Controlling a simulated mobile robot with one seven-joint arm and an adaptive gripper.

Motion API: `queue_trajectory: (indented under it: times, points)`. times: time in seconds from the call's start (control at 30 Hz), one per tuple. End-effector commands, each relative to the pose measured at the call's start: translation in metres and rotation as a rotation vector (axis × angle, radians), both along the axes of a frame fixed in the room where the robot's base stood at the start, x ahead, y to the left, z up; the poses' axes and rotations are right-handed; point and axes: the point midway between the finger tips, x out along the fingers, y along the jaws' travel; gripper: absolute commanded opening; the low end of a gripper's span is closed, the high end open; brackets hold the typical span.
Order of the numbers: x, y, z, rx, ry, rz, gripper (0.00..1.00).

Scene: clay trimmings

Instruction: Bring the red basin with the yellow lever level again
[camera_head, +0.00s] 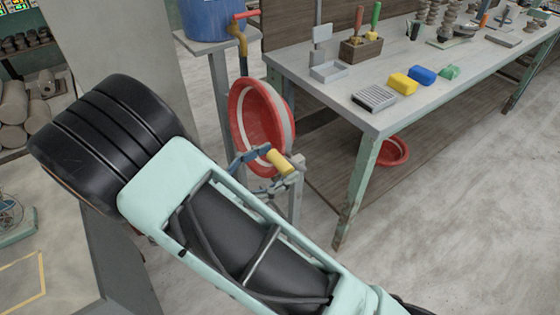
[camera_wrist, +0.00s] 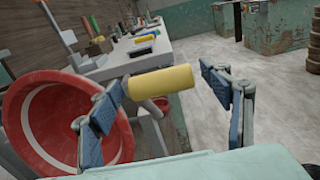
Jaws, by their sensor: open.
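The yellow lever (camera_head: 279,161) is a short thick cylinder at the basin's lower right side. In the wrist view the lever (camera_wrist: 161,82) lies roughly across the picture, between my finger pads. My gripper (camera_wrist: 165,100) is open, one blue-padded finger on each side of the lever. Contact with the lever cannot be told. In the head view my gripper (camera_head: 268,168) is partly hidden by my arm.
A workbench (camera_head: 345,118) with a grey tray, yellow and blue blocks and tools stands to the right. Another red basin (camera_head: 393,152) sits beneath it. A blue barrel (camera_head: 212,18) with a red-handled tap stands behind the tipped basin. The floor at right is clear.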

Motion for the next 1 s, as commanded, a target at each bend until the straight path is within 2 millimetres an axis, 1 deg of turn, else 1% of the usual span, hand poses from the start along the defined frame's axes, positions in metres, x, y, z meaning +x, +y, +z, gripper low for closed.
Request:
queue_trajectory:
  times: [0.13, 0.43, 0.47, 0.93, 1.0]
  points:
    - [0.0059, -0.0096, 0.0000, 0.000, 0.000, -0.001, 0.72]
    - [0.0074, -0.0115, -0.0001, 0.001, 0.001, 0.000, 0.72]
    - [0.0074, -0.0115, -0.0001, 0.001, 0.001, 0.000, 0.70]
    - [0.0055, -0.0135, -0.0006, -0.002, 0.003, -0.008, 0.18]
    - [0.0055, -0.0138, -0.0005, -0.003, 0.004, -0.008, 0.16]
